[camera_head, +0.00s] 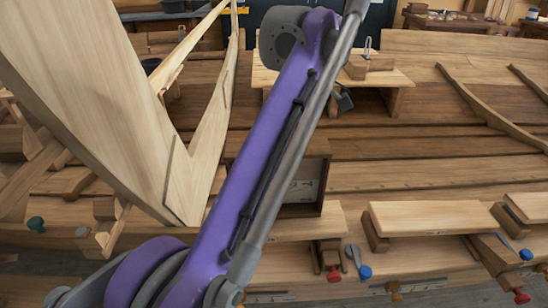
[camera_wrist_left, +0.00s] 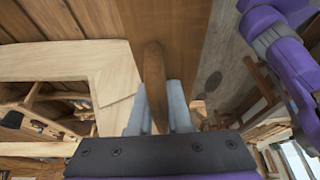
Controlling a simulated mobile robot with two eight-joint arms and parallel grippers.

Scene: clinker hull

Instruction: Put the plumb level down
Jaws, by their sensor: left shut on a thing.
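In the left wrist view my left gripper (camera_wrist_left: 158,112) is shut on a narrow brown wooden piece (camera_wrist_left: 154,70) with a rounded end, which stands between its two grey fingers. This is likely the plumb level, but only part of it shows and I see no plumb line or bob. In the head view my left arm crosses the middle and runs out at the top, so its gripper and the held piece are out of that view. My right gripper is in neither view.
A large pale timber (camera_head: 90,80) rises at the left. Brown hull planking (camera_head: 440,130) spreads across the right. A raised plank (camera_head: 432,217) lies at the lower right, with blue and red-handled clamps below. A wooden block with a wire loop (camera_head: 368,63) sits farther back.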

